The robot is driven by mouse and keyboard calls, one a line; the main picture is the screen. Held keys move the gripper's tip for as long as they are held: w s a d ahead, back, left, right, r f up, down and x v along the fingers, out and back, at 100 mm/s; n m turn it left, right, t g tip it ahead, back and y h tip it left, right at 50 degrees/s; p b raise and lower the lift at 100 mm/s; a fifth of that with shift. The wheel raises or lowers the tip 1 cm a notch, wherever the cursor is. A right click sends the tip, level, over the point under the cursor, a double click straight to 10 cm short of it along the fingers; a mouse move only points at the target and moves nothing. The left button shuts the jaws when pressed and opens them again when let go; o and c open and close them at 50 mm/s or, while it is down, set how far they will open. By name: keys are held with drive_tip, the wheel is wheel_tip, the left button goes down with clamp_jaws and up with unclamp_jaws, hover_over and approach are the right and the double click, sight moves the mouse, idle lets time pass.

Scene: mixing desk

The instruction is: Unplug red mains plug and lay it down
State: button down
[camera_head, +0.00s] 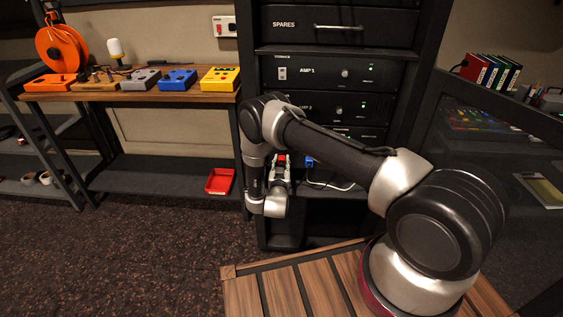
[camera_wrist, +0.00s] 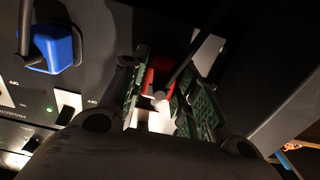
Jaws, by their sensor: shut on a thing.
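My gripper (camera_wrist: 155,95) is shut on the red mains plug (camera_wrist: 159,72); the plug shows between the green-padded fingers in the wrist view, with a dark cable running from it. In the head view the red plug (camera_head: 281,159) is a small patch beside my wrist, low in the rack. I cannot tell whether the plug's pins are in a socket. A blue plug (camera_wrist: 57,46) sits in the dark socket panel (camera_wrist: 100,22) to the left in the wrist view. The blue plug also shows in the head view (camera_head: 309,162).
White rocker switches (camera_wrist: 68,104) sit along the panel near the blue plug. The rack (camera_head: 330,55) holds a SPARES drawer and amplifiers. A red tray (camera_head: 219,181) lies on the lower shelf at left. A bench (camera_head: 150,92) with coloured boxes stands above it.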

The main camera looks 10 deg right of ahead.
sight(281, 163)
drive_tip(key=shift+v, duration=3)
drive_tip(key=shift+a, duration=0.1)
